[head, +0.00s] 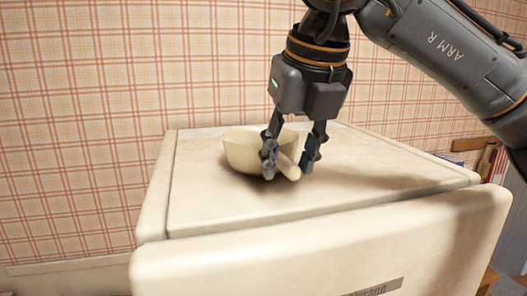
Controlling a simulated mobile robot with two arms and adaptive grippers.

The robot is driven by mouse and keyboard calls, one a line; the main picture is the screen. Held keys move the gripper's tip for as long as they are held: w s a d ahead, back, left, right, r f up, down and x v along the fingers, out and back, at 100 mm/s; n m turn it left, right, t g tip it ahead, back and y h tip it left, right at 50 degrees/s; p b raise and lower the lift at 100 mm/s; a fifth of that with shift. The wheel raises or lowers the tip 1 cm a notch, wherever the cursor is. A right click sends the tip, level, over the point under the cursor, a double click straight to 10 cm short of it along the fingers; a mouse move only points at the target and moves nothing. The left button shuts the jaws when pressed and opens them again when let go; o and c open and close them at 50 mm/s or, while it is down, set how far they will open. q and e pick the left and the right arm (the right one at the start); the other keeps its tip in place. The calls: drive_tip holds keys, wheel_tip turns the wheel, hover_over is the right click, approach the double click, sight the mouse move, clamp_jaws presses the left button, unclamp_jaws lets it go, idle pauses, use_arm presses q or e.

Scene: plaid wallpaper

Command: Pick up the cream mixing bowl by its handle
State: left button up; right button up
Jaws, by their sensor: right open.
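The cream mixing bowl (243,150) stands upright on top of a cream, fridge-like cabinet (220,206). Its handle (288,168) points toward the front right. My right gripper (287,172) reaches down from above with its jaws open. One finger is on the left of the handle and the other on its right, so the handle lies between them. The left finger covers part of the bowl and handle. I cannot tell whether either finger touches the handle. My left gripper is not in view.
The cabinet top is clear around the bowl, with free room to the left and right. Plaid wallpaper (90,120) covers the wall behind. A brown wooden object (486,160) shows at the far right, beyond the cabinet.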

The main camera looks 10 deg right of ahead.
drive_tip(key=shift+x, duration=1.4)
drive_tip(key=shift+r, duration=0.15)
clamp_jaws()
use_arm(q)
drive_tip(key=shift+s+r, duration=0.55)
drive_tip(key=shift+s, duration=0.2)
use_arm(e)
drive_tip(key=shift+r, duration=0.1)
